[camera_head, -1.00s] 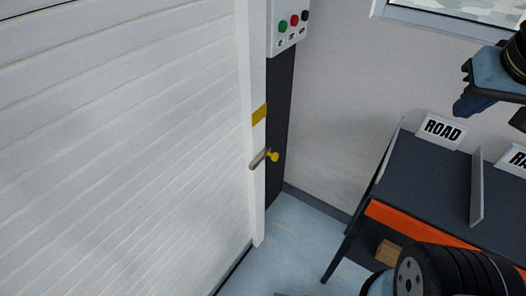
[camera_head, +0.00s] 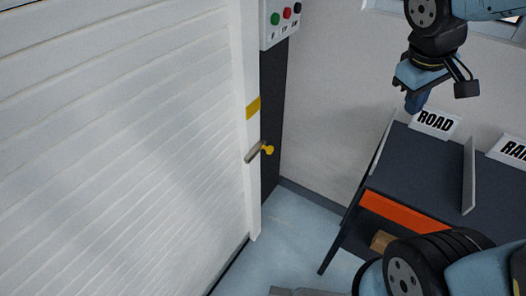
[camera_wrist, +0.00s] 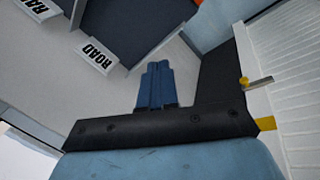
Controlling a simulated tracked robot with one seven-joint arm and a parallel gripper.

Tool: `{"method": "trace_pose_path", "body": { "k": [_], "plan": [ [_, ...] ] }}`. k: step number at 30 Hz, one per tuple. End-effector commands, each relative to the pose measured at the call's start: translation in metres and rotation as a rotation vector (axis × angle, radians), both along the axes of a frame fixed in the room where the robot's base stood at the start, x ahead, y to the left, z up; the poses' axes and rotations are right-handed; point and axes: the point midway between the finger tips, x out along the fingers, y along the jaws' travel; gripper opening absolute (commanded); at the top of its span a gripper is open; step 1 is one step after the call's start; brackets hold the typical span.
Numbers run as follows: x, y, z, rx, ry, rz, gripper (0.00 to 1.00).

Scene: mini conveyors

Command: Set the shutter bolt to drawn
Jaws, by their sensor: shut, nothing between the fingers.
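The shutter bolt (camera_head: 255,151) is a short grey bar with a yellow knob (camera_head: 268,150) at its right end, on the white frame edge beside the shutter (camera_head: 120,150). A yellow band (camera_head: 253,107) marks the frame above it. In the wrist view the bolt (camera_wrist: 259,82) shows at the right, apart from my fingers. My gripper (camera_head: 413,103) hangs at the upper right in the head view, well right of the bolt and above the sorting table. In the wrist view its blue fingers (camera_wrist: 157,75) are together with nothing between them.
A control box (camera_head: 280,20) with green, red and black buttons sits above the bolt. A dark table (camera_head: 420,170) with an orange front, an upright divider (camera_head: 469,175) and a ROAD sign (camera_head: 436,122) stands at right. Light blue floor (camera_head: 290,240) is clear between.

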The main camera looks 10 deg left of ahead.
Motion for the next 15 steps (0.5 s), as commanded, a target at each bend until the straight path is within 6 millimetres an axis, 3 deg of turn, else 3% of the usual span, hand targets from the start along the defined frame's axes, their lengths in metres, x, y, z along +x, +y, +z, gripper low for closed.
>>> {"method": "trace_pose_path", "body": {
  "k": [8,15],
  "plan": [
    [0.036,0.046,-0.044,-0.292,0.138,0.351,0.00],
    [0.059,0.100,-0.083,-0.545,0.208,0.665,0.00]
  ]
}}
